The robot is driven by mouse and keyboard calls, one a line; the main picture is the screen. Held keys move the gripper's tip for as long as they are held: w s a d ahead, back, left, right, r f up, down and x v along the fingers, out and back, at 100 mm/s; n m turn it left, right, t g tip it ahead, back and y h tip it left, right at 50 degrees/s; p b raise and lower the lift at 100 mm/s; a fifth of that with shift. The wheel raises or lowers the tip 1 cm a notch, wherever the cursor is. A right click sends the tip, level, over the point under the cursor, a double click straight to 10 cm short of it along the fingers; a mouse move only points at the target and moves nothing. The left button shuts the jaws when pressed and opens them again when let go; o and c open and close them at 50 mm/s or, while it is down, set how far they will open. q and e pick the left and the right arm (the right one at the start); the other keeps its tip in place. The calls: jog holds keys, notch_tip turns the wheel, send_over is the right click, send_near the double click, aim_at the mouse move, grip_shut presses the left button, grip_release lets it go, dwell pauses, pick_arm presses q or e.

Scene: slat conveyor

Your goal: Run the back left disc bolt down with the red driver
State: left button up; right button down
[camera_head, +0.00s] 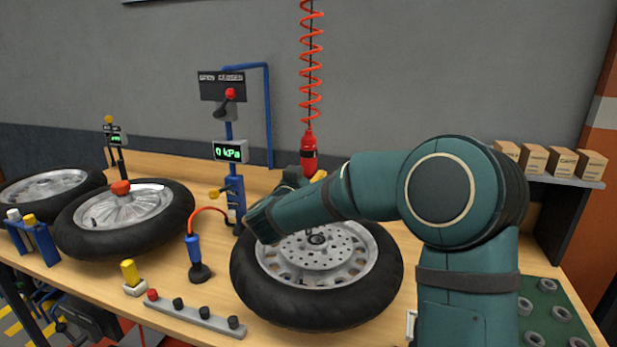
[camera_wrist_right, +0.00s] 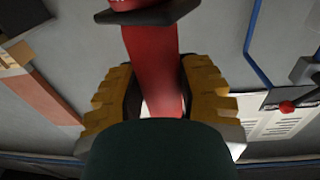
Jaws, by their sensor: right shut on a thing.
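The red driver (camera_head: 309,158) hangs upright from a coiled red hose (camera_head: 311,60) behind the nearest wheel. My right gripper (camera_wrist_right: 160,92) is shut on the driver, with a yellow-padded finger on each side of its red body (camera_wrist_right: 152,60). In the head view most of this gripper is hidden behind my right arm. The nearest wheel (camera_head: 255,290) lies flat on the bench with a drilled brake disc (camera_head: 312,262) on top. My arm covers the back left of the disc, so the bolt there cannot be made out. My left gripper is not in view.
Two more wheels (camera_head: 70,228) lie at the left. A blue-handled tool (camera_head: 195,255) stands left of the nearest wheel. A rail of knobs (camera_head: 200,318) lies at the front. A gauge post (camera_head: 230,150) stands behind. Small boxes (camera_head: 534,158) sit on the right shelf.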

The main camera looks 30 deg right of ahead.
aim_at(305, 152)
jog(key=shift+f, duration=0.2)
jog(key=shift+r+p, duration=0.2)
jog(key=shift+p, duration=0.3)
dwell(0.6)
jog(key=shift+r+p, duration=0.8)
dwell(0.5)
jog(key=shift+r+p, duration=2.3)
jog(key=shift+r, duration=0.35)
jog(key=shift+f, duration=0.15)
